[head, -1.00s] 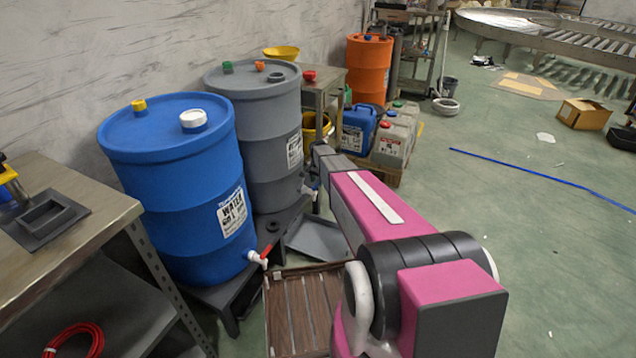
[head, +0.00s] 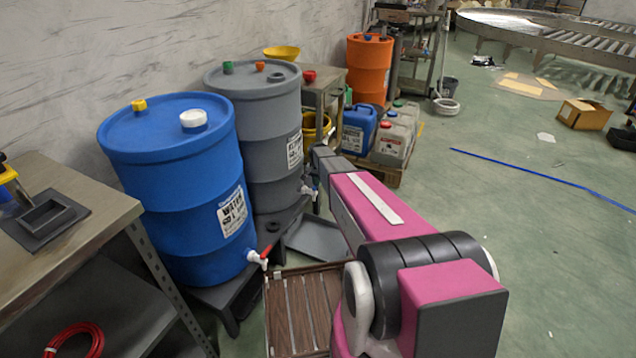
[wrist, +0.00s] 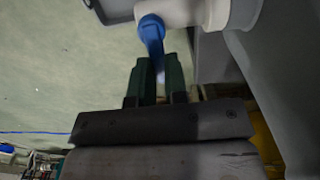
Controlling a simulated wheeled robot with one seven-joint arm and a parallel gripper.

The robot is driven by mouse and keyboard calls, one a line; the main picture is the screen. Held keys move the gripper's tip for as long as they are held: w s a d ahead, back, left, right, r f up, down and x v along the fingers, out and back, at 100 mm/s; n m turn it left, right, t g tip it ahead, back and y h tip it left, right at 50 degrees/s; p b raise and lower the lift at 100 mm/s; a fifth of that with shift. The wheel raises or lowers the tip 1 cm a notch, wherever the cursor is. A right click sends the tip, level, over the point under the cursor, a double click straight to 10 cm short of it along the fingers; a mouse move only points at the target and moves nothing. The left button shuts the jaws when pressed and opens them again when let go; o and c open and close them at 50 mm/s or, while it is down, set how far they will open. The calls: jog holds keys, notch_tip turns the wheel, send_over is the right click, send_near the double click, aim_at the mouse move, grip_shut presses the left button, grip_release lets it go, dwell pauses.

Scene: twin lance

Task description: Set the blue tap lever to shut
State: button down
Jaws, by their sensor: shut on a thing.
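The blue tap lever (wrist: 151,32) shows in the wrist view, fixed to a white tap (wrist: 195,12) at the top of the picture. My gripper (wrist: 158,68) has its two dark green fingers around the lever's lower end, one on each side, and is shut on it. In the head view my pink arm reaches to the grey drum (head: 265,140), where the tap (head: 308,189) shows small at the drum's lower right. My gripper's fingers are hidden there behind my arm.
A blue water drum (head: 180,190) with a red-levered tap (head: 262,255) stands left of the grey drum, both on a dark stand. A slatted wooden platform (head: 305,310) lies in front. Jerrycans (head: 390,145) stand on a pallet behind my arm. Open floor lies to the right.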

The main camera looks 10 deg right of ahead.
jog(key=c, duration=1.1)
grip_release()
notch_tip(320, 180, up, 11)
jog(key=shift+f, duration=0.1)
jog(key=s+a+r+n, duration=0.1)
jog(key=s+r+n, duration=0.1)
jog(key=s, duration=1)
jog(key=s+a+r+n, duration=0.1)
jog(key=s+r+n, duration=0.1)
jog(key=s, duration=1)
jog(key=s+a+r+n, duration=0.1)
jog(key=s+r+n, duration=0.2)
jog(key=s, duration=0.9)
jog(key=shift+a+r, duration=0.1)
jog(key=shift+r, duration=0.05)
